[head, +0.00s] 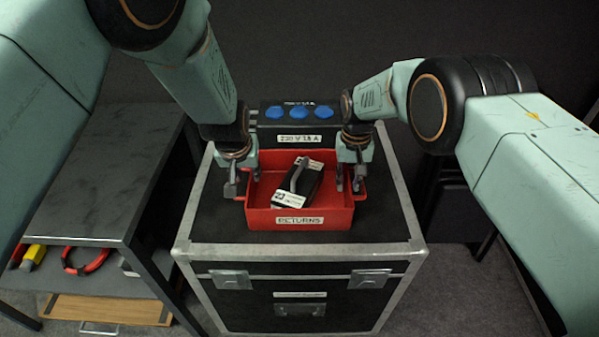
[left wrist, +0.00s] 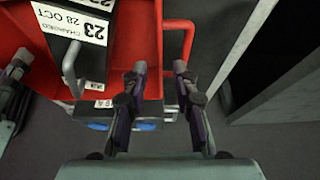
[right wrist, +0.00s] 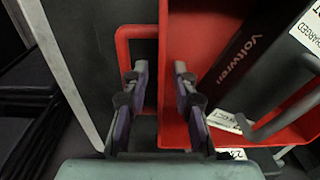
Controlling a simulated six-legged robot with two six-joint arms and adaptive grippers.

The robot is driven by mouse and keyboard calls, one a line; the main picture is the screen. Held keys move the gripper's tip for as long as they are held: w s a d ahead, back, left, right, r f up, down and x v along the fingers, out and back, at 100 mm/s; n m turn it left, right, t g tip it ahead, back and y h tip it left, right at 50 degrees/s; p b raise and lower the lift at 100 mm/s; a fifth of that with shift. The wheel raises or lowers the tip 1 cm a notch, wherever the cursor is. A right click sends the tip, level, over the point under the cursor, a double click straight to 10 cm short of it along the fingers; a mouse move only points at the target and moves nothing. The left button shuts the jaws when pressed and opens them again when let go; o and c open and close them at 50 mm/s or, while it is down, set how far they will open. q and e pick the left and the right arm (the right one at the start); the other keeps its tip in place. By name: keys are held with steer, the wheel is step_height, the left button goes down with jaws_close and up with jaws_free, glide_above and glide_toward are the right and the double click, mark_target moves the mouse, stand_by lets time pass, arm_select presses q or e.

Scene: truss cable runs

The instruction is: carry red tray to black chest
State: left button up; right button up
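The red tray (head: 300,219), labelled RETURNS, sits on top of the black chest (head: 300,252), near the middle of its lid. A black battery-like pack (head: 305,183) with white labels and a grey handle lies in the tray, at an angle. My left gripper (head: 242,185) is at the tray's left end, and my right gripper (head: 349,183) is at its right end. In both wrist views, the fingers are apart, on either side of the tray's end wall by its red handle (left wrist: 190,40). The other handle shows in the right wrist view (right wrist: 122,45).
A dark unit (head: 298,127) with blue round sockets stands behind the tray on the chest. A grey bench (head: 95,190) stands left, with a red ring (head: 88,262) and a yellow item (head: 34,254) on its lower shelf.

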step_height(320, 180, up, 12)
stand_by(0.4)
steer(key=shift+f, duration=0.1)
stand_by(0.4)
